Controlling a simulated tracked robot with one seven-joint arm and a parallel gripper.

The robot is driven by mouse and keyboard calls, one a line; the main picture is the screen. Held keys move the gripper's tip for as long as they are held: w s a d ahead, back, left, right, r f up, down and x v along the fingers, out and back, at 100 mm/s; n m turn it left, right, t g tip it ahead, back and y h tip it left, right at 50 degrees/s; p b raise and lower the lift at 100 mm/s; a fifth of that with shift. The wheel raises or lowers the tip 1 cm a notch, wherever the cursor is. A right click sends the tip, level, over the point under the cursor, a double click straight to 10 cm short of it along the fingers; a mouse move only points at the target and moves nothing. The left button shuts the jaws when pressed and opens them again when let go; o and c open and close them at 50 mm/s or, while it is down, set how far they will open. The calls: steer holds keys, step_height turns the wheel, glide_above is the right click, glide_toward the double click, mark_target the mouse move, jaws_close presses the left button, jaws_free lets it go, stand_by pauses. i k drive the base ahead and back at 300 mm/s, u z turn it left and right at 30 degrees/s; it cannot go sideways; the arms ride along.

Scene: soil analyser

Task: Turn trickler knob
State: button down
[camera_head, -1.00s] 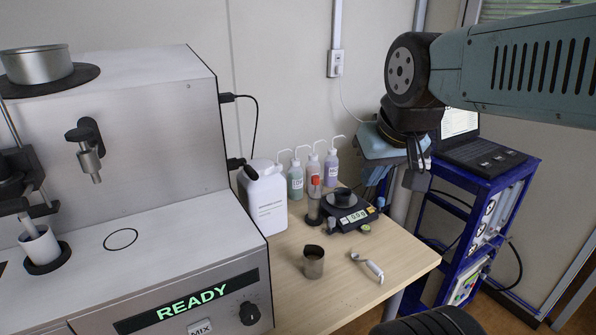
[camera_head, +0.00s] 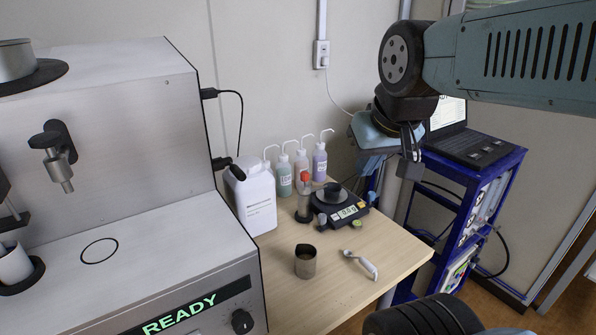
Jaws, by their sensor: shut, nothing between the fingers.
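The likely trickler (camera_head: 304,204) is a small upright tube with an orange-red top, standing on the wooden table just left of the black scale (camera_head: 352,197). Its knob is too small to make out clearly. The scale has a dark cup (camera_head: 333,191) on its pan and a lit display. My gripper (camera_head: 411,163) is shut and empty, hanging in the air right of the scale, near the blue rack. It is apart from the trickler and touches nothing that I can see.
Wash bottles (camera_head: 302,171) and a white jug (camera_head: 252,200) stand behind. The large analyser (camera_head: 130,240) blocks the left. A laptop (camera_head: 465,147) sits on the blue rack (camera_head: 455,215).

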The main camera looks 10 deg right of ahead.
mark_target(304, 175)
steer(key=z, duration=1.05)
steer(key=k, duration=0.9)
steer(key=u, duration=0.05)
